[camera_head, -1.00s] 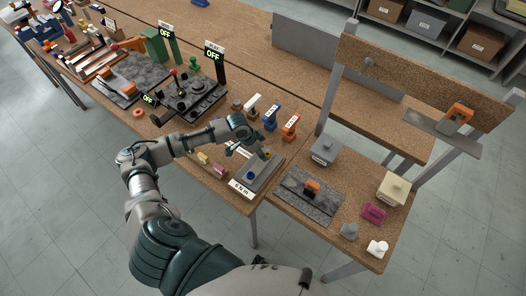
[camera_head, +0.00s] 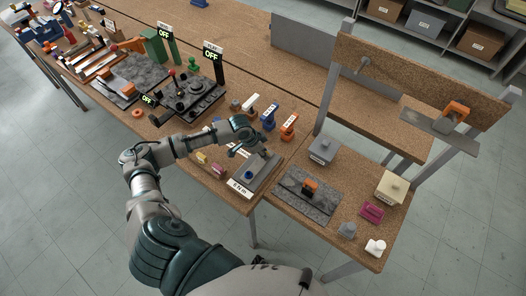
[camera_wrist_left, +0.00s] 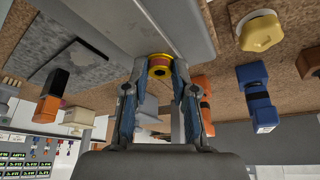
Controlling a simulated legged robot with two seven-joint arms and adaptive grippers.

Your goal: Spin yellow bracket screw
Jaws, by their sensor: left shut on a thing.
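The yellow bracket screw (camera_wrist_left: 160,66) is a round yellow head with a red ring, set at the edge of a grey bracket (camera_wrist_left: 150,25). My left gripper (camera_wrist_left: 160,78) has its two fingers on either side of the head and is shut on it. In the head view the gripper (camera_head: 262,155) is over the far end of the grey bracket (camera_head: 265,172) and mostly hides the screw. A blue screw (camera_head: 248,175) stands at the bracket's near end, beside a "5 N m" label (camera_head: 240,188). My right gripper is out of view.
Orange (camera_head: 289,125) and blue (camera_head: 269,117) labelled holders stand just behind the bracket. A dark stone slab (camera_head: 308,204) with an orange-black part lies to the right. A black control panel (camera_head: 188,100) is at left.

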